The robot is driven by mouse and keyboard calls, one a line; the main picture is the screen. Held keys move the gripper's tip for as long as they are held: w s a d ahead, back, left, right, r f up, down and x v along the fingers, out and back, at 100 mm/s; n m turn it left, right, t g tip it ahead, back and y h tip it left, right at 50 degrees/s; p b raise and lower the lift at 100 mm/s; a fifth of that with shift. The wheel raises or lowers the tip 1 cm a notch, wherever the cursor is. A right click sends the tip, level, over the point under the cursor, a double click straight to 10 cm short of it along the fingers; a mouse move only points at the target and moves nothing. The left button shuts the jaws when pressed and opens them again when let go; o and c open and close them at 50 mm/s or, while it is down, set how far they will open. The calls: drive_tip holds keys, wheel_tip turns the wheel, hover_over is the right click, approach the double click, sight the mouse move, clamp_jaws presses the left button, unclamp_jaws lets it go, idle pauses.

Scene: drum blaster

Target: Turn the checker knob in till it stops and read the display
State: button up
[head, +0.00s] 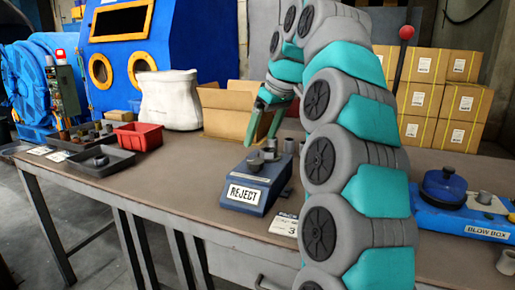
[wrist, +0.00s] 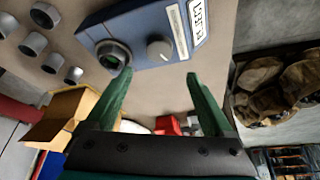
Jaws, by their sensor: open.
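The checker (head: 257,182) is a blue box on the brown table; its display (head: 244,194) reads REJECT in the head view. In the wrist view the checker (wrist: 122,30) shows at the top, with its display (wrist: 198,22) upside down and partly cut off. The round grey knob (wrist: 160,49) lies between the display end and a dark round socket (wrist: 114,55). My gripper (wrist: 159,73) is open and empty, its green fingers pointing at the checker. The knob appears between the fingertips in the picture, but I see no clear contact. In the head view my gripper (head: 262,138) is just above the checker.
Several grey cylinders (wrist: 34,44) stand beside the checker. A cardboard box (head: 232,113), a white sack (head: 167,100) and a red bin (head: 138,136) are behind and left. A blue blow box (head: 460,222) sits right.

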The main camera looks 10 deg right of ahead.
sight(255, 161)
drive_tip(key=shift+s+d+f+x, duration=0.1)
drive_tip(key=shift+x, duration=1.15)
drive_tip(key=shift+s+d+f+x, duration=0.1)
drive_tip(key=shift+s+x, duration=0.05)
drive_tip(key=shift+x, duration=1.1)
drive_tip(key=shift+s+d+x, duration=0.1)
drive_tip(key=shift+x, duration=1.2)
drive_tip(key=c, duration=1.4)
drive_tip(key=shift+o, duration=0.2)
